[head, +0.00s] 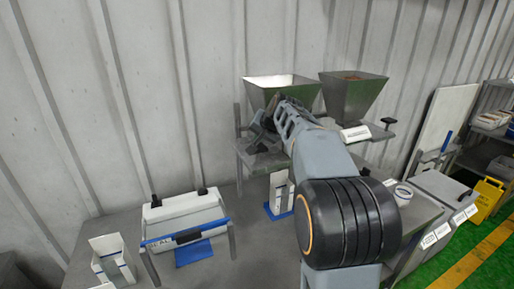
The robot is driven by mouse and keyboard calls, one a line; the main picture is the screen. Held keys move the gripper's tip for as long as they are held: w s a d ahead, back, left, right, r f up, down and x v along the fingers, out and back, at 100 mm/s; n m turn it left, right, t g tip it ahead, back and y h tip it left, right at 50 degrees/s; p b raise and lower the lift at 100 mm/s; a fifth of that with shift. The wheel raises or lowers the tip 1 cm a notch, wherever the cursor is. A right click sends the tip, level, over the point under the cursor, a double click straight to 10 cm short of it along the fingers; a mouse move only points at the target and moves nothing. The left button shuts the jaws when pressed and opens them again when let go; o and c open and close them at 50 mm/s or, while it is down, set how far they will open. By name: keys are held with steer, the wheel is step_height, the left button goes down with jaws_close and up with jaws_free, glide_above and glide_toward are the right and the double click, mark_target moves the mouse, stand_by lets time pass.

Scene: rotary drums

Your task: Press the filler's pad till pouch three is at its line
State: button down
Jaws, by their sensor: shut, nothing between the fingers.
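The filler has two metal hoppers on a raised frame at the back. The left hopper (284,95) looks pale inside; the right hopper (352,97) holds something brown. A white pouch (280,190) stands upright in a blue holder (279,212) below the left hopper. Its fill line cannot be made out. My gripper (261,128) is shut and empty in front of the left hopper's lower part. My arm covers part of the filler. I cannot pick out the pad, or tell whether the gripper touches it.
A sealer (185,216) marked SEAL, with a blue bar, stands left on the grey bench. Another white pouch or carton (112,259) stands at far left. A tape roll (403,192), labelled bins (437,236) and a yellow stand (487,200) are at right. Bench between sealer and arm is clear.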

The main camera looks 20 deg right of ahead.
mark_target(259, 146)
steer(key=shift+f, duration=0.1)
steer(key=shift+f+b, duration=0.35)
steer(key=shift+b, duration=0.05)
steer(key=shift+f+b, duration=1.4)
steer(key=shift+f, duration=0.3)
stand_by(1.6)
steer(key=shift+r, duration=0.1)
steer(key=shift+r+p, duration=1.75)
steer(key=shift+r, duration=0.3)
step_height(259, 146, up, 5)
steer(key=p, duration=0.4)
